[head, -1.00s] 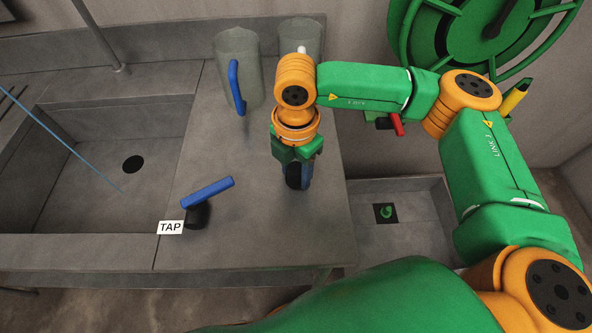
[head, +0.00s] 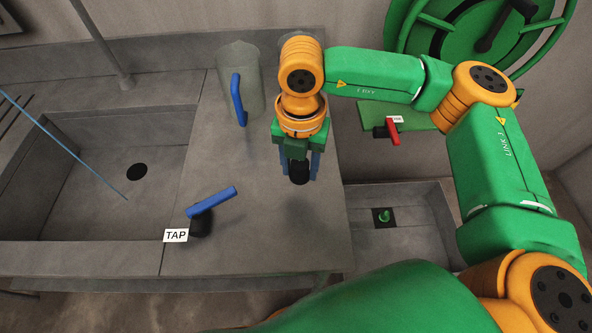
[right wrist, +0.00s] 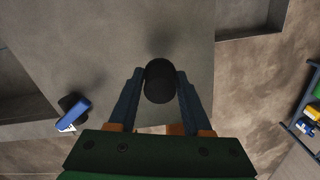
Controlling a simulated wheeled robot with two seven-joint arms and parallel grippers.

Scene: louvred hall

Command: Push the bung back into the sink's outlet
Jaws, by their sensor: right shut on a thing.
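The bung (head: 299,173) is a black, rounded piece held between the blue fingers of my right gripper (head: 301,168). The right wrist view also shows the bung (right wrist: 159,82) pinched between both fingers. It hangs above the grey worktop, with its shadow apart from it. The sink (head: 85,205) is a grey basin at the left. Its outlet (head: 137,172) shows as a dark round spot in the basin floor, well to the left of my right gripper. My left gripper is not in view.
A tap with a blue lever (head: 212,201) and a TAP label stands on the worktop (head: 255,235) between sink and gripper. A clear jug (head: 241,75) with a blue handle stands behind. A lower basin (head: 400,235) lies to the right. A thin blue line crosses the sink.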

